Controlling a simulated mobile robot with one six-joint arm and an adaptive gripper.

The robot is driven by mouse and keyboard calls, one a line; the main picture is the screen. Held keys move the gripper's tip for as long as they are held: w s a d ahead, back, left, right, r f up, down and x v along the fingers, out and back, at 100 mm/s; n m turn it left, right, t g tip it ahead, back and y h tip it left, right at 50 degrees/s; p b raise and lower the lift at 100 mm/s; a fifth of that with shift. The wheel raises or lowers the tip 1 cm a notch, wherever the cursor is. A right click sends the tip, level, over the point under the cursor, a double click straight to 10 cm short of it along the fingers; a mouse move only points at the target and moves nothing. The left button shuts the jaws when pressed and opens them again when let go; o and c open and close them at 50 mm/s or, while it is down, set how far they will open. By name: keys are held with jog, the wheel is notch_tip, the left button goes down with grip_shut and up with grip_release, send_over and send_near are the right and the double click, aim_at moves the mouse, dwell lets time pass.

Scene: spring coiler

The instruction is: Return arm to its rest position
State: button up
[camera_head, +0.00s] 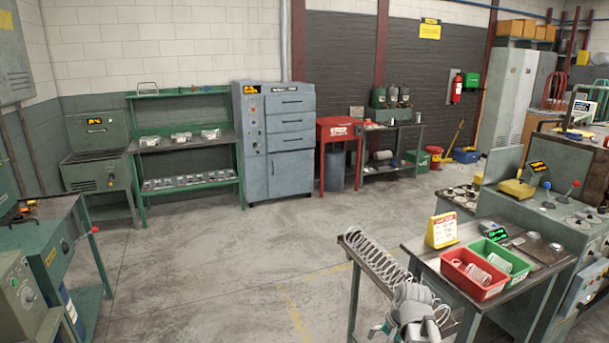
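Part of my light grey arm (411,303) shows at the bottom edge, right of centre. It is in front of the narrow rack and the near side of the work table. The fingertips of my gripper cannot be made out, so I cannot tell whether it is open or shut or holds anything. A long coiled spring (372,254) lies along the narrow rack behind the arm, its near end partly hidden by the arm.
The work table (433,262) bears a red bin (462,284) and a green bin (493,250) with springs, and a yellow sign (441,230). A grey-green machine (561,222) stands at right. A green bench (35,244) stands at left. The middle floor is clear.

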jog(key=s+a+f+n+g+h, duration=0.1)
jog(key=s+a+n+h, duration=0.1)
jog(key=s+a+n, duration=0.2)
jog(key=shift+s+a+f+n+h+b, duration=0.2)
jog(key=shift+s+f+n+h+b, duration=0.15)
jog(key=shift+s+n, duration=0.6)
dwell(1.5)
